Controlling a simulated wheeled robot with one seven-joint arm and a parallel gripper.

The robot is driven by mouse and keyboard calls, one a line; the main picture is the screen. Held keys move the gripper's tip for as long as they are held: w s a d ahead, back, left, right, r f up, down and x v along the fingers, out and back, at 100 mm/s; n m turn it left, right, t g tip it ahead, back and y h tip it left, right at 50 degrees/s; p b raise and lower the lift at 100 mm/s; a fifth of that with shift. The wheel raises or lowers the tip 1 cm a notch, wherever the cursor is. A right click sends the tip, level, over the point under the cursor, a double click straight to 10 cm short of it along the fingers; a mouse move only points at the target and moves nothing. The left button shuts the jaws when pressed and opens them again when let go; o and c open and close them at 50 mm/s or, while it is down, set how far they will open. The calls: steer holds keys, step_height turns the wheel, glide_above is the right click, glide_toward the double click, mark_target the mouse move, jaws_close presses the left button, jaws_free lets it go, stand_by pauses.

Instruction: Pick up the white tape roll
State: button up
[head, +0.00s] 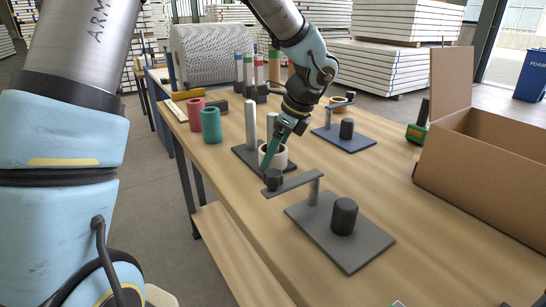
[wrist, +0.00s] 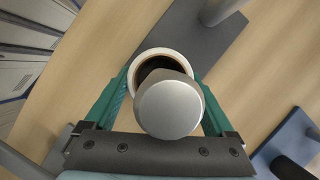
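The white tape roll (head: 280,158) stands at the grey base plate with upright posts, in the middle of the table. In the wrist view the white roll (wrist: 138,62) shows as a pale ring with a dark inside. The round grey top of a post (wrist: 170,108) covers part of it; the roll appears to be around this post. My gripper (head: 270,152) points down at the roll. Its teal fingers (wrist: 165,90) are spread wide, one on each side of the roll. Whether the fingertips touch it is unclear.
A grey fixture with an arm and dark cylinder (head: 343,216) stands nearer on the table. A blue plate fixture (head: 360,141) is to the right, with a cardboard box (head: 480,165) beyond. Red (head: 196,114) and green (head: 211,125) cylinders stand at the left edge.

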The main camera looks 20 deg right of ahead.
steer(key=c, duration=0.8)
steer(key=shift+r, duration=0.1)
steer(key=shift+c, duration=0.2)
